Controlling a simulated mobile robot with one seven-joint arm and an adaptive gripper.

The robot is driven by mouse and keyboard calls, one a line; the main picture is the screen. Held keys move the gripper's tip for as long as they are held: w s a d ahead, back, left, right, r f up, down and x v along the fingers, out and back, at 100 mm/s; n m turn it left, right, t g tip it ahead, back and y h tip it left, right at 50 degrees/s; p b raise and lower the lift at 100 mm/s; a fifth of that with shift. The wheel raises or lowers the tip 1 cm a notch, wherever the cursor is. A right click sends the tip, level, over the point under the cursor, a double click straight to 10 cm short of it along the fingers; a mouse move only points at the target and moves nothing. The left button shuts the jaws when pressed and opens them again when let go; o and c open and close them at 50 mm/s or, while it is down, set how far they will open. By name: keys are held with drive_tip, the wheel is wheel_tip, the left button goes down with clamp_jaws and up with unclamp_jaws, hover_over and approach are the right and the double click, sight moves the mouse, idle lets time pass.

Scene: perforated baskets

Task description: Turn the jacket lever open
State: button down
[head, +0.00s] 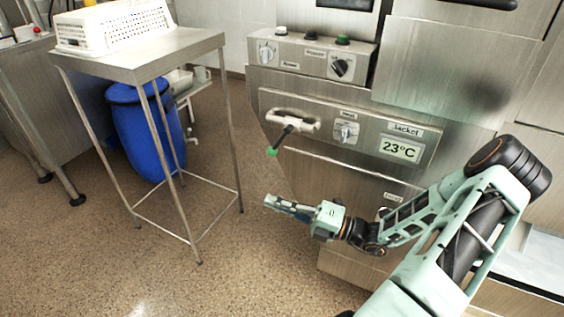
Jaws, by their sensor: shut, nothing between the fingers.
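A lever with a dark shaft and green tip (282,139) sticks out from a pale valve body (297,117) at the left of the steel control panel. Its shaft slants down and left, with the green end lowest. The panel carries a "Jacket" label (405,130) above a display reading 23°C (400,149). Which control that label belongs to is not certain. My gripper (270,202) is below the lever in the picture, pointing left. Its fingers are together and empty, apart from the lever.
A small knob (345,132) sits right of the lever. An upper control box (312,57) has dials and buttons. A steel table (140,57) with a white perforated basket (112,27) stands left, beside a blue barrel (145,133). Speckled floor (110,250) is open at lower left.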

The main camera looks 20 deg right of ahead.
sight(279, 142)
drive_tip(key=s+d+r+m+t+h+b, duration=0.2)
drive_tip(key=d+r+m+t+h, duration=0.25)
drive_tip(key=d+m+t, duration=0.45)
drive_tip(key=w+a+r+n+g+b, duration=0.1)
drive_tip(key=w+a+r+b, duration=0.1)
drive_tip(key=w+r, duration=0.3)
drive_tip(key=w+a, duration=0.1)
drive_tip(key=w, duration=0.2)
drive_tip(key=shift+n, duration=0.3)
